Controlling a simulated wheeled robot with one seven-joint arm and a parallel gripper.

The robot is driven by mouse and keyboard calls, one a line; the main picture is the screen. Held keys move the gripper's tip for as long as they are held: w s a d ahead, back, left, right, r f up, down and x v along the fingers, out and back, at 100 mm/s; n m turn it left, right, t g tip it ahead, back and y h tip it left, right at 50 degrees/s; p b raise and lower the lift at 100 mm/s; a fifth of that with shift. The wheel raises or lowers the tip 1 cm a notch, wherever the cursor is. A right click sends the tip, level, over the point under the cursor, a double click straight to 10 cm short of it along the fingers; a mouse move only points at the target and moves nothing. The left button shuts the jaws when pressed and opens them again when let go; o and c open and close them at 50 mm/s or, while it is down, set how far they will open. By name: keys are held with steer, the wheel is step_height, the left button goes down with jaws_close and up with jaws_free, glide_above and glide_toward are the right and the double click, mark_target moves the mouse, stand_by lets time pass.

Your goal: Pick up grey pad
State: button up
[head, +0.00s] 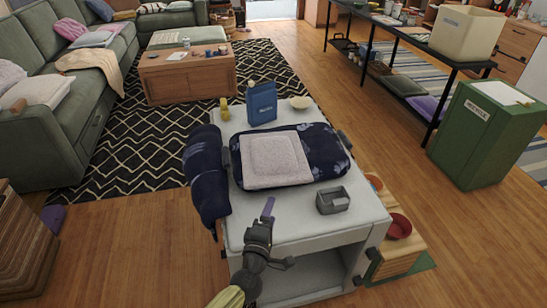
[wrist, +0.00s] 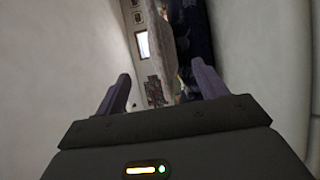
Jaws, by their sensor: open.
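The grey pad (head: 275,158) is a pale, square, slightly pinkish-grey cushion. It lies flat on a dark blue patterned cushion (head: 325,152) on the white table (head: 300,222). My gripper (head: 268,207) is at the table's near side, short of the pad and apart from it. In the wrist view my gripper (wrist: 161,78) has its two purple fingers spread with nothing between them. That view is turned sideways; what looks like the pad's edge (wrist: 178,42) shows beyond the fingers, beside the dark cushion (wrist: 198,42).
A grey open box (head: 333,200) stands right of my gripper. A dark blue cloth (head: 206,175) hangs over the table's left edge. A blue box (head: 262,103), a yellow figure (head: 224,109) and a bowl (head: 300,103) stand behind. The table's near left top is bare.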

glide_toward(282, 176)
steer(key=x, duration=0.2)
steer(key=f+x, duration=0.1)
steer(key=x, duration=0.2)
steer(key=shift+w+f+p, duration=0.1)
steer(key=shift+w+p, duration=0.1)
steer(key=shift+p, duration=0.15)
steer(key=x, duration=0.5)
steer(key=shift+w, duration=0.1)
stand_by(0.3)
steer(key=c, duration=0.8)
